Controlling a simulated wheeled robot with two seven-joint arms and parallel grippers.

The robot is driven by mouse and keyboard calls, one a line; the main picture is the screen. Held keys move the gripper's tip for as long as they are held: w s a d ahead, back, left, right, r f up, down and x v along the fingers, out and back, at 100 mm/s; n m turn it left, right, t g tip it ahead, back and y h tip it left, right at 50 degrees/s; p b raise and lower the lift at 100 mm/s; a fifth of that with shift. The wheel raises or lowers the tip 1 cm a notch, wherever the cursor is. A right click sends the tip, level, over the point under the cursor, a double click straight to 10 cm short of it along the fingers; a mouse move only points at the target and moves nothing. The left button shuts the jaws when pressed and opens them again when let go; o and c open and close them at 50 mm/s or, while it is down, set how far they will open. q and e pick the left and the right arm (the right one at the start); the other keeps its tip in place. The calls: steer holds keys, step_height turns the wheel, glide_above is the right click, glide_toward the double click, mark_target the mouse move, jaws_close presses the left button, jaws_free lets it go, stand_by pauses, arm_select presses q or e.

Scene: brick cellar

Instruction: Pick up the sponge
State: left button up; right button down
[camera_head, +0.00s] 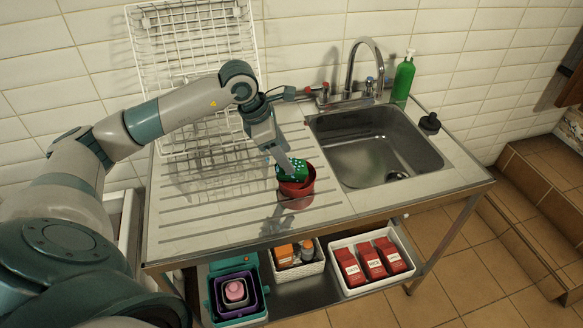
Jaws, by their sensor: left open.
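A green, white-speckled piece (291,171), which looks like the sponge, shows at the mouth of a small red pot (296,197) on the drainboard left of the sink. My left arm reaches in from the left. My left gripper (284,163) points down at the green piece, with its fingertips at or just over it. The gripper is open; I cannot tell whether a finger touches the piece. The lower part of the piece is hidden inside the pot. My right gripper is not in view.
The sink basin (373,145) with its tap (362,65) is right of the pot. A white wire rack (190,50) stands behind. A green soap bottle (403,79) and a dark stopper (429,123) are at the right. Bins with red packets (371,262) sit on the lower shelf.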

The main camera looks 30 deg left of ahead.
arm_select(q)
steer(key=shift+w+d+f+p, duration=0.1)
steer(key=shift+w+f+p, duration=0.1)
steer(key=shift+f+p, duration=0.3)
steer(key=p+x, duration=0.2)
steer(key=shift+w+f, duration=0.15)
steer(key=shift+f, duration=0.25)
steer(key=shift+w+d+f, duration=0.15)
steer(key=shift+w+f, duration=0.05)
steer(key=shift+f, duration=0.4)
steer(key=c, duration=0.9)
steer(key=shift+r, duration=0.15)
